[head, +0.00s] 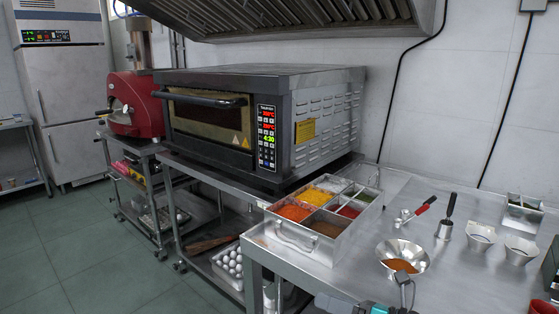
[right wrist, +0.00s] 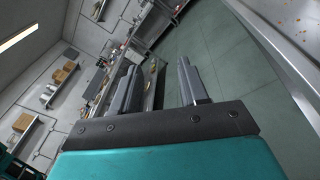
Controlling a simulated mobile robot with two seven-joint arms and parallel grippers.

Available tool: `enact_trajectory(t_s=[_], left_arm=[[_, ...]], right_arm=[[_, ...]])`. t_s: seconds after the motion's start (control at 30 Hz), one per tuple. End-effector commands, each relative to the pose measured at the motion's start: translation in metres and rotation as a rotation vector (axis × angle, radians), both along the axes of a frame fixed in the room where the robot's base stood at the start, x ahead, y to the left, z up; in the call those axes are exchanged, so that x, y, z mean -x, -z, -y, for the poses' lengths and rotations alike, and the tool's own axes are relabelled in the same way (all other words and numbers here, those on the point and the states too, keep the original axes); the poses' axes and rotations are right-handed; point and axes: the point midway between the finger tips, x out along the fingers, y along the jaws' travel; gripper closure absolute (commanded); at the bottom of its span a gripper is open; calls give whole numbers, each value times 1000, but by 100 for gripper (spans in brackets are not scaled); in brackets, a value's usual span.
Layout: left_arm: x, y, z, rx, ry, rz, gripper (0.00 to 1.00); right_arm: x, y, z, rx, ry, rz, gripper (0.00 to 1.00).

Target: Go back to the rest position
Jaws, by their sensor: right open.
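My right gripper (head: 367,299) shows at the bottom edge of the head view, in front of the steel table (head: 462,272). Only its dark finger parts and a bit of teal body are in the picture. In the right wrist view the right gripper (right wrist: 158,66) has its two grey fingers spread apart with nothing between them. Beyond them lie the green floor and distant shelving. My left gripper is not in the head view.
A metal tray of colored toppings (head: 282,232) stands at the table's left end. A bowl with orange powder (head: 403,258), utensils and small cups lie on the table. A steel oven (head: 215,120) and red oven (head: 132,103) stand behind. Green floor (head: 75,255) is open at left.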

Motion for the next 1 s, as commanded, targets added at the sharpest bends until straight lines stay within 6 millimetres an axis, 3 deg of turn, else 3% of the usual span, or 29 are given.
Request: enact_trajectory(t_s=[0.13,0.27,0.4,0.6,0.7,0.8,1.0], left_arm=[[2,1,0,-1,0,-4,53],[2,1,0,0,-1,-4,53],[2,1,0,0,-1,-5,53],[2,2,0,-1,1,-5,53],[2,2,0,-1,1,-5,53],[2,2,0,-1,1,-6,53],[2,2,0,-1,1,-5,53]], right_arm=[[25,16,-1,-432,233,-379,56],[50,45,18,-805,450,-733,56],[94,88,43,-1199,695,-1108,56],[167,142,64,-1646,995,-1507,56],[192,155,68,-1773,1087,-1612,56],[204,161,69,-1839,1132,-1661,56],[205,161,69,-1845,1136,-1666,56]])
